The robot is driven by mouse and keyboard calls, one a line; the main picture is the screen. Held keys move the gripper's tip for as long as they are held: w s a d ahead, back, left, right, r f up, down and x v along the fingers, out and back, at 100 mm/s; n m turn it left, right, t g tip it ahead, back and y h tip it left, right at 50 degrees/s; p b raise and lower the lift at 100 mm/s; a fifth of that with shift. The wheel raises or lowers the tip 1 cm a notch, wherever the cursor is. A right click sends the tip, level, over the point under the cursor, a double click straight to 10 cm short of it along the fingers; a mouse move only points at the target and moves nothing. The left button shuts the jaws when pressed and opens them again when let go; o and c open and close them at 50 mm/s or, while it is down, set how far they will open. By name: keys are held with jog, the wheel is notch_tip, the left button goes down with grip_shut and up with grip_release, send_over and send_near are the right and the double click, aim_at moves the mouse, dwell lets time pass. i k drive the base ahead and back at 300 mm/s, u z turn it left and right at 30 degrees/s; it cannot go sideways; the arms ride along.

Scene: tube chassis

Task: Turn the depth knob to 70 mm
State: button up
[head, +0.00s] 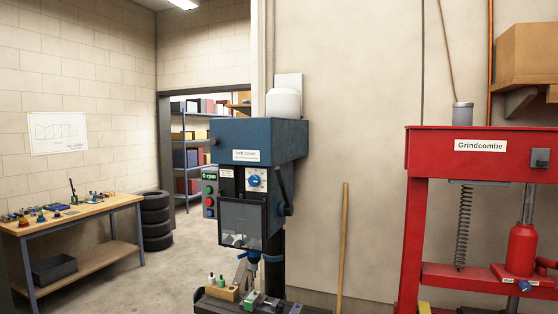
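A blue drill press (258,140) stands upright near the middle of the head view. A round blue knob (254,180) sits on a white dial plate on its front, right of the button panel. This looks like the depth knob. Its marks are too small to read, so I cannot tell its setting. I cannot make out my gripper in this view, and nothing is seen touching the knob.
A button panel (210,193), a dark lever (285,190) and a clear guard (241,222) are close to the knob. The drill table (228,306) holds small items. A workbench (95,212) stands left, a red press (412,220) right. Floor between bench and drill is clear.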

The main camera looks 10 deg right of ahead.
aim_at(253, 180)
jog(key=u, duration=0.05)
jog(key=i, duration=1)
jog(key=u, duration=0.4)
jog(key=k, duration=0.15)
jog(key=u, duration=1.5)
jog(key=k, duration=1.05)
jog(key=u, duration=0.55)
jog(key=i, duration=0.9)
jog(key=z, duration=0.1)
